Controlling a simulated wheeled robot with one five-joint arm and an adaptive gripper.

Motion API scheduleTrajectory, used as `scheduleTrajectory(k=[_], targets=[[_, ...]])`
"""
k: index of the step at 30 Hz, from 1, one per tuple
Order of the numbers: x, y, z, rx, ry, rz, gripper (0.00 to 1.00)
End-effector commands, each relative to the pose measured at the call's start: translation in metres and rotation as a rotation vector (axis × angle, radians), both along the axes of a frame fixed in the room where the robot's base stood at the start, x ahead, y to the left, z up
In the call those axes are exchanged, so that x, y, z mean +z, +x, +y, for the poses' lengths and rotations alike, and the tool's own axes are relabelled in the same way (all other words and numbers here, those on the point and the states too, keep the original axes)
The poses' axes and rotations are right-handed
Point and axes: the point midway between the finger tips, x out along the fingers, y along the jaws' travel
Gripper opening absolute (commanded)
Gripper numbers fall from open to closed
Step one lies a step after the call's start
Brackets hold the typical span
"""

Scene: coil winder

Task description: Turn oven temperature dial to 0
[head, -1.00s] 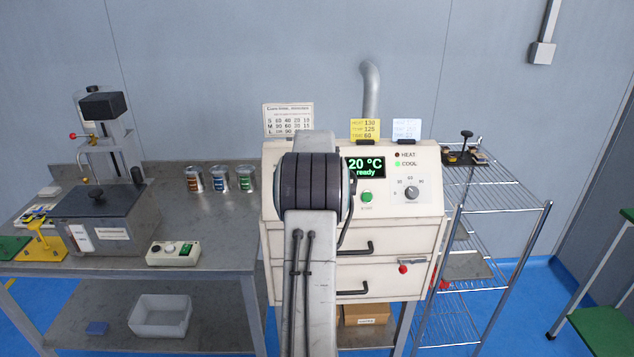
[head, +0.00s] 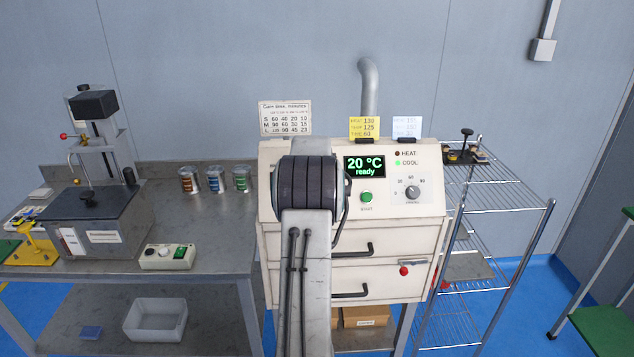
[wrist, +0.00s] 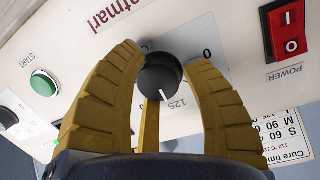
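The black oven temperature dial (wrist: 160,76) shows in the wrist view on the cream panel, with printed marks 0 and 125 beside it. Its white pointer line is turned toward the 125 side, away from the 0. My gripper (wrist: 165,58) has its yellow fingers spread on both sides of the dial, with a gap at the right; contact at the left is unclear. In the head view the oven (head: 405,235) stands in the middle, its display (head: 365,166) reading 20 °C ready. My arm hides the dial and gripper there.
The red power switch (wrist: 286,30) and green start button (wrist: 44,83) flank the dial in the wrist view. In the head view, a timer knob (head: 413,192) is right of my arm. A bench (head: 215,240) with equipment stands left, a wire rack (head: 500,195) right.

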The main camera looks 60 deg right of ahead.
Motion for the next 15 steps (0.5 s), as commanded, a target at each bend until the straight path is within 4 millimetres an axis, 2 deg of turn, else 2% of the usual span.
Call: scheduleTrajectory(k=[2,12,15], targets=[[0.0002,0.0001,0.0000,0.000,0.000,0.000,0.35],[-0.0005,0.0002,0.0004,0.000,0.002,0.001,0.05],[-0.0009,0.0003,0.0006,0.002,0.001,0.003,0.05]])
